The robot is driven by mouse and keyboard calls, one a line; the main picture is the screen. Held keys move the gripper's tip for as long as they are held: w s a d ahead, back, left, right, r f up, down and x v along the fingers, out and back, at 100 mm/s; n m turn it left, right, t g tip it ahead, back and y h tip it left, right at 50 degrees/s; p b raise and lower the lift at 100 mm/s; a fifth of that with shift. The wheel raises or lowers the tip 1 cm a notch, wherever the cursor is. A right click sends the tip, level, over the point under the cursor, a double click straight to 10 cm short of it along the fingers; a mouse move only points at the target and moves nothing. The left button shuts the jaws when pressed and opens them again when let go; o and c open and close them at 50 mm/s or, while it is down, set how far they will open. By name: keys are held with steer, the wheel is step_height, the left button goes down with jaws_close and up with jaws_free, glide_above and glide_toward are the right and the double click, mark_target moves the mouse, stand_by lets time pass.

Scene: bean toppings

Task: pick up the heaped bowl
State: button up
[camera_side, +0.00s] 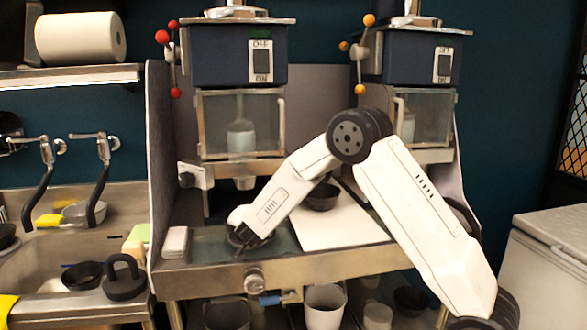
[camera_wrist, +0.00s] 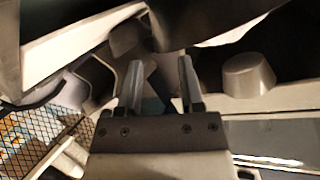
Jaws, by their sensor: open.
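A dark bowl (camera_side: 322,197) sits on the white board under the machines, partly hidden behind my arm in the side view. I cannot make out whether it is heaped. My gripper (camera_side: 243,252) is low over the front left of the worktop, left of that bowl and apart from it. In the wrist view my gripper (camera_wrist: 160,88) has its two fingers spread, with nothing clearly held between them. I cannot identify the bowl in the wrist view.
The white board (camera_side: 345,228) covers the middle of the worktop. A white block (camera_side: 175,242) lies at its left end. Two blue machines (camera_side: 225,55) stand behind. At the sink are a black bowl (camera_side: 82,275) and a black tool (camera_side: 124,280).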

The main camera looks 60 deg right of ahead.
steer(key=shift+x, duration=2.1)
steer(key=shift+s+f, duration=0.1)
jaws_close()
